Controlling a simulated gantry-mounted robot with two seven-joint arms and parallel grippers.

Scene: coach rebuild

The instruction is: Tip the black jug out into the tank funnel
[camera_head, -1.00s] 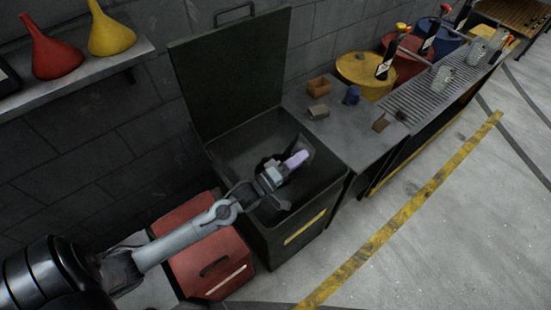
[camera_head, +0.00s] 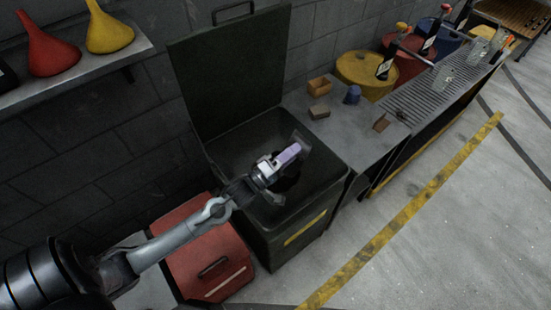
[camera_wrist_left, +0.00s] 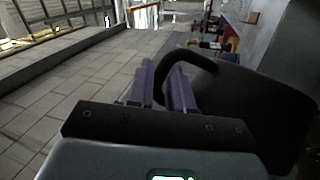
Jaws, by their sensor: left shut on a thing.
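My left gripper (camera_head: 289,154), with pale purple fingers, is above the open top of a dark metal bin. The left wrist view shows the fingers (camera_wrist_left: 165,82) closed around the curved handle of the black jug (camera_wrist_left: 275,105). The jug's body fills the right side of that view. In the head view the jug is hard to make out against the dark bin and partly hidden by the gripper. I cannot tell how much is in it. A red funnel (camera_head: 48,50) and a yellow funnel (camera_head: 108,30) stand on the wall shelf. I cannot tell a tank funnel for certain.
The dark bin (camera_head: 325,195) has its lid (camera_head: 230,70) raised against the wall. A red box (camera_head: 210,262) stands left of it. A grey worktop (camera_head: 345,140) with small blocks and a ribbed counter (camera_head: 440,85) lie right. The floor at right is clear.

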